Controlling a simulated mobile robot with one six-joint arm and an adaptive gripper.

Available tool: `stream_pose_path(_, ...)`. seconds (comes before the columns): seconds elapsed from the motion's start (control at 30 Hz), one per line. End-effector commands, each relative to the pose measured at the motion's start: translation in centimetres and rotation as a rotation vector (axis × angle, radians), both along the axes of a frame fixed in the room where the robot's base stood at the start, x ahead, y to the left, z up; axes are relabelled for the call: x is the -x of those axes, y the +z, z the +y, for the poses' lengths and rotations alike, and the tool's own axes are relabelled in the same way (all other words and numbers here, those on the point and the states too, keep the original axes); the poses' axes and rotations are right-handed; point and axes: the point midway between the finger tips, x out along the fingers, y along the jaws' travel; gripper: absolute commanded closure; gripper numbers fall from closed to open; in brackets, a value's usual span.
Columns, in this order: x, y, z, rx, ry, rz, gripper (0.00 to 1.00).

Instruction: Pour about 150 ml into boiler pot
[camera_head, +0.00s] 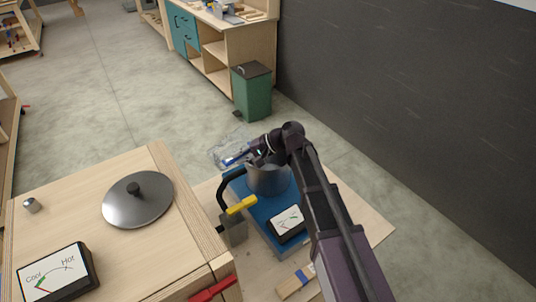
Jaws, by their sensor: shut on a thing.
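My gripper (256,153) is shut on a clear see-through container (226,149). The container extends to the left of the gripper, just beyond the pot in the picture. A blue part shows beside the jaws. Its tilt and the level of any liquid in it are hard to tell. The boiler pot (268,180) is a grey metal vessel on a blue base (261,220), below my gripper in the picture. My arm and gripper hide part of its rim, and its inside cannot be seen. A round grey lid (138,202) with a dark knob lies on the wooden bench to the left.
A gauge (286,222) sits on the blue base. A grey block with a yellow handle (236,219) and a black hose stand beside it. A Cool-Hot gauge (56,275) and small metal cylinder (32,205) are on the bench (75,190). A green bin (252,92) stands behind.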

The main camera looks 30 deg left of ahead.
Motion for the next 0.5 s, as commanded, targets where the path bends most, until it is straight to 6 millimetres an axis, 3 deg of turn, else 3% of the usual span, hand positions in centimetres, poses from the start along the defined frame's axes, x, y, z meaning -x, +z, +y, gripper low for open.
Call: stream_pose_path(0.5,0.04,0.33,-0.33,0.012,0.037,0.031,1.0)
